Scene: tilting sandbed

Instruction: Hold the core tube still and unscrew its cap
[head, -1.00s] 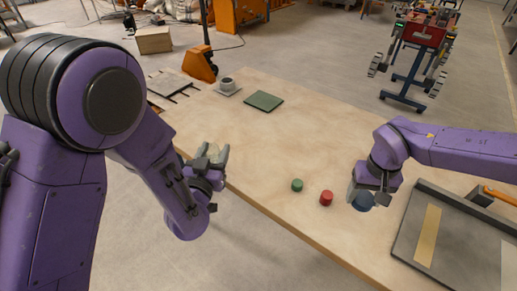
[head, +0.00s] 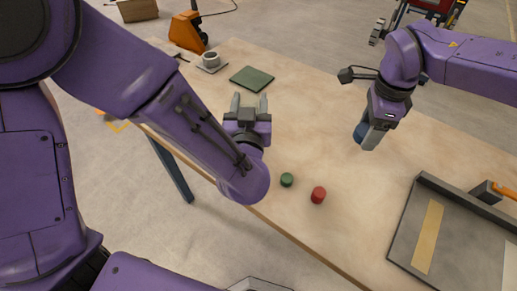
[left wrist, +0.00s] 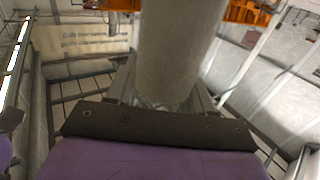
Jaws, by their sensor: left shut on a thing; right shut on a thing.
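A pale grey cylinder, the core tube (left wrist: 180,50), stands large between my left gripper's fingers in the left wrist view; both of its ends are out of clear sight there. My left gripper (head: 249,104) is shut on it over the near part of the table, its fingers pointing toward the far side. In the head view the tube is hard to make out. My right gripper (head: 368,138) is shut on a round blue cap (head: 360,132), which is partly hidden by a finger. The two grippers are well apart.
A green cap (head: 287,180) and a red cap (head: 318,195) lie near the table's front edge. A grey tray (head: 408,240) is at the right. The middle of the table is clear.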

